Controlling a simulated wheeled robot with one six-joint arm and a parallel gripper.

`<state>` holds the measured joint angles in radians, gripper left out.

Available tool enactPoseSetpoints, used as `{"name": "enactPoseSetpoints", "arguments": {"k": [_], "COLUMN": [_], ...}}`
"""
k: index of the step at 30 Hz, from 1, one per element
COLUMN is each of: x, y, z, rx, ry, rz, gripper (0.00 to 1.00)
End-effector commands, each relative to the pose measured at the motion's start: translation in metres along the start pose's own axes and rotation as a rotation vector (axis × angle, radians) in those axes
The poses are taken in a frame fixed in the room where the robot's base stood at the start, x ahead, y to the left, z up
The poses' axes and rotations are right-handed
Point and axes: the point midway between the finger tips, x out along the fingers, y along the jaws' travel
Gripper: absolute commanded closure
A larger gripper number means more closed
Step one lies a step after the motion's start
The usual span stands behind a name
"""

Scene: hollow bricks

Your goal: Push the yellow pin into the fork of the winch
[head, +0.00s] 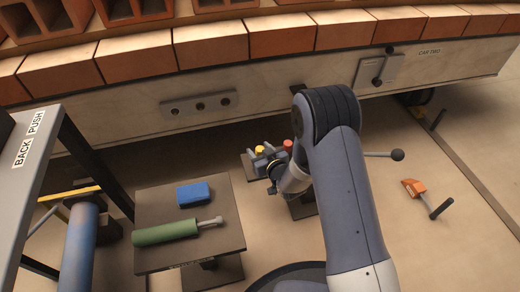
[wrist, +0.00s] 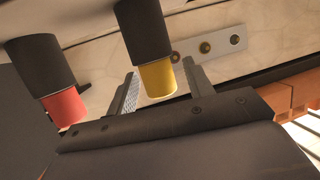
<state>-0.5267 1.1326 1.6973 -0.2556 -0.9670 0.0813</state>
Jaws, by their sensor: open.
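The yellow pin (wrist: 158,80) shows in the wrist view as a yellow end on a black cylinder. It appears between the two fingers of my gripper (wrist: 162,71), with a gap on each side. Its yellow end also shows in the head view (head: 260,149). My gripper (head: 269,160) is open beside it. A red-ended black cylinder (wrist: 66,107) is to the left in the wrist view; its red end (head: 288,145) is right of the yellow one in the head view. The winch and its fork are mostly hidden by my arm, and I cannot make out the fork.
A dark small table (head: 225,238) at left holds a blue block (head: 193,194) and a green-handled tool (head: 165,233). A brick-laden car (head: 130,122) runs along the back. A rod with a black knob (head: 397,155) juts out right of my arm. An orange-headed tool (head: 414,188) lies on the floor.

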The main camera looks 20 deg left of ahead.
Motion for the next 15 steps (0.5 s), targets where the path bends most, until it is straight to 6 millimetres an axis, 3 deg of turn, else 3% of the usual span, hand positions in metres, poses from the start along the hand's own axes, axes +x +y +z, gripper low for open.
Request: {"name": "enactPoseSetpoints", "arguments": {"k": [2, 9, 15], "x": [-0.006, -0.064, -0.095], "y": [0.000, 0.005, 0.005], "z": [-0.003, 0.001, 0.003], "rx": [0.001, 0.002, 0.001], "ry": [-0.002, -0.003, -0.002], "rz": [0.001, 0.001, 0.001], "gripper": [0.51, 0.51, 0.51]}}
